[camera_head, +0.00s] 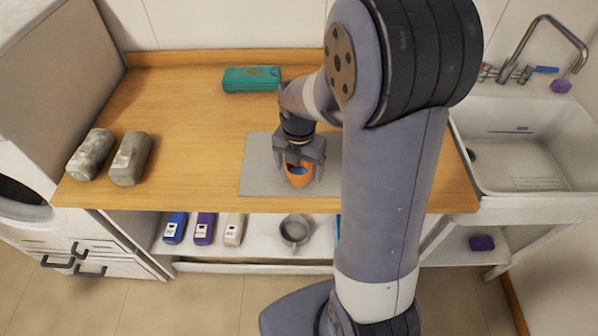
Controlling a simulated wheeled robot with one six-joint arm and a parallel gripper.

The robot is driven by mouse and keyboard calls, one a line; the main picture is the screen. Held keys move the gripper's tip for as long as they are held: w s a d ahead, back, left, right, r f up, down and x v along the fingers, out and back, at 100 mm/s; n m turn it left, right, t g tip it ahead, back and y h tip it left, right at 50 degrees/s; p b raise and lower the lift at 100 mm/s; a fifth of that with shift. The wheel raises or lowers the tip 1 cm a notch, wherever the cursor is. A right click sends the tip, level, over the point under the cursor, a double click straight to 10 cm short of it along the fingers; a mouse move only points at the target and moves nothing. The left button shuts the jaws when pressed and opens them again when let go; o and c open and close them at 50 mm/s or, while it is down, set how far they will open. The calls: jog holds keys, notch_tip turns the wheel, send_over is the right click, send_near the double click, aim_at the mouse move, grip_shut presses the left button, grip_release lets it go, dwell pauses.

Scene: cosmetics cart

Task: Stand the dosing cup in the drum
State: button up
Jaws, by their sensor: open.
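The orange dosing cup (297,182), with blue showing inside its mouth, stands upright on a grey mat (257,178) near the front of the wooden counter. My gripper (299,176) points down over it, with its open fingers on either side of the cup. I cannot tell whether the fingers touch it. The drum appears only as part of a dark round opening (18,207) in the white washing machine at the left edge. Its inside is mostly out of view.
A teal case (251,79) lies at the back. Several bottles (204,228) and a grey pot (294,231) sit on the shelf below. A sink (520,150) is at right. The counter's left middle is clear.

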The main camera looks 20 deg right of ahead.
jog(key=shift+c, duration=0.5)
jog(key=c, duration=1.1)
